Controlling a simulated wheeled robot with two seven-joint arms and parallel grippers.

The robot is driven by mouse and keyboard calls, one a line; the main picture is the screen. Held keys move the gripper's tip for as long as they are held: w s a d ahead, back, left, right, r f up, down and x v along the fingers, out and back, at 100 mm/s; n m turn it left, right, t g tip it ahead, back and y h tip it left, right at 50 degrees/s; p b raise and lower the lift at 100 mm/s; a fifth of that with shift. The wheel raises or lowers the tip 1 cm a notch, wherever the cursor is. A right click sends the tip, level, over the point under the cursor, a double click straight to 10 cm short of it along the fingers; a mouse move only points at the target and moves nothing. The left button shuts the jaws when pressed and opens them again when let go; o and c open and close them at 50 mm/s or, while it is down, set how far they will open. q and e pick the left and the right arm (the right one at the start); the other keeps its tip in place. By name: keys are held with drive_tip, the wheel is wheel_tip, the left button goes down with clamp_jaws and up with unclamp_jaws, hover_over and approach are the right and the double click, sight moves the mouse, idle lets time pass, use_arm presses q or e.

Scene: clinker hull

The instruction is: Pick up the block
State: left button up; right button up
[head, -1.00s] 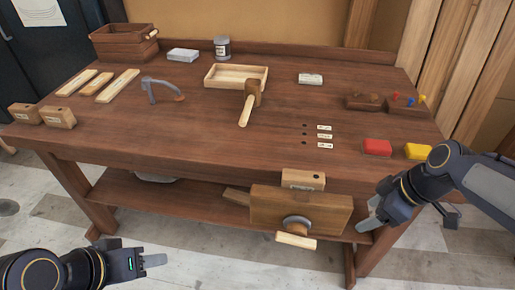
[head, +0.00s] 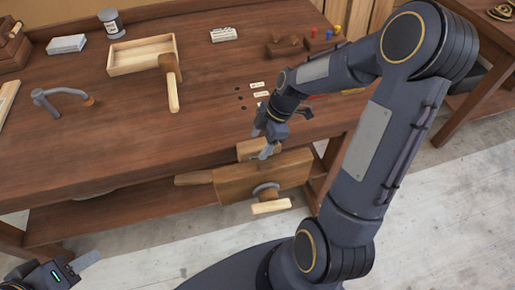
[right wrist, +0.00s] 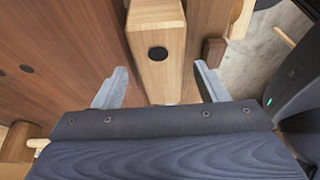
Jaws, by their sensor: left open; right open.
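The block (head: 246,149) is a pale wooden piece at the front bench vise (head: 290,172), partly hidden behind my right gripper in the head view. In the right wrist view the block (right wrist: 156,25) has a dark round hole on its face and lies between the two fingertips, apart from both. My right gripper (head: 263,141) is open and empty, over the block. It also shows in the right wrist view (right wrist: 161,85). My left gripper (head: 82,264) is open and empty at the lower left, away from the bench.
The workbench (head: 130,130) carries a wooden tray (head: 118,68), a mallet (head: 172,90), a grey clamp-like tool (head: 60,97), a jar (head: 111,24) and a white box (head: 67,44). The vise handle (head: 271,206) sticks out in front.

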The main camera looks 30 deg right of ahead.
drive_tip(key=shift+a+f, duration=0.1)
drive_tip(key=shift+f, duration=0.25)
drive_tip(key=shift+c, duration=0.5)
drive_tip(key=c, duration=1.2)
drive_tip(key=shift+o, duration=0.2)
drive_tip(key=shift+r, duration=0.1)
